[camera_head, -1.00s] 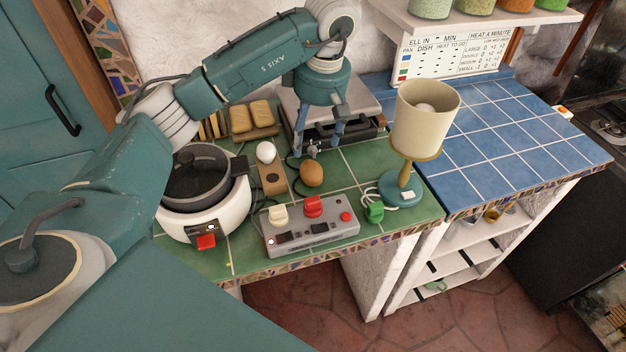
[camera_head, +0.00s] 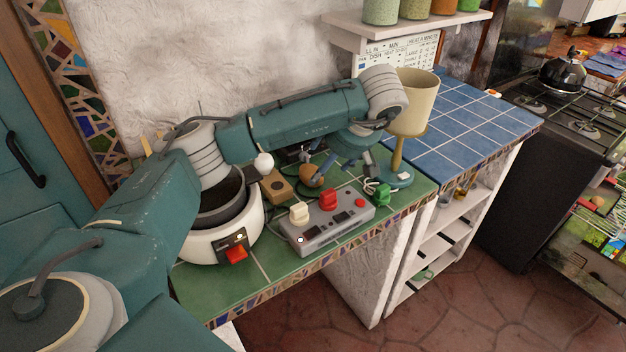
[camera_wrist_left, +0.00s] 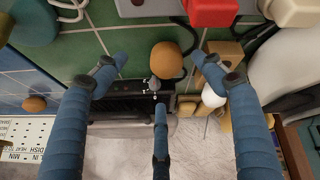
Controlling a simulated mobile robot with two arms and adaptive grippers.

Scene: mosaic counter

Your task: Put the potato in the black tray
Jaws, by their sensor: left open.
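A brown rounded object that looks like the potato (camera_head: 312,172) lies on the green tiles behind the grey control box. In the left wrist view the potato (camera_wrist_left: 166,60) is between and just beyond my spread fingertips. My left gripper (camera_head: 338,172) is open and empty above the counter beside it; its fingers also show in the left wrist view (camera_wrist_left: 158,72). I cannot tell whether a finger touches it. A dark tray-like object (camera_wrist_left: 130,104) lies behind the potato, mostly hidden by my arm in the head view. My right gripper is not in view.
A white pot (camera_head: 222,240), a wooden block (camera_head: 276,187), a white egg-like object (camera_head: 264,161), the control box (camera_head: 325,228) and a lamp (camera_head: 411,105) crowd the spot. Another brown round object (camera_wrist_left: 34,104) shows in the wrist view. Blue tiles (camera_head: 460,115) are largely clear.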

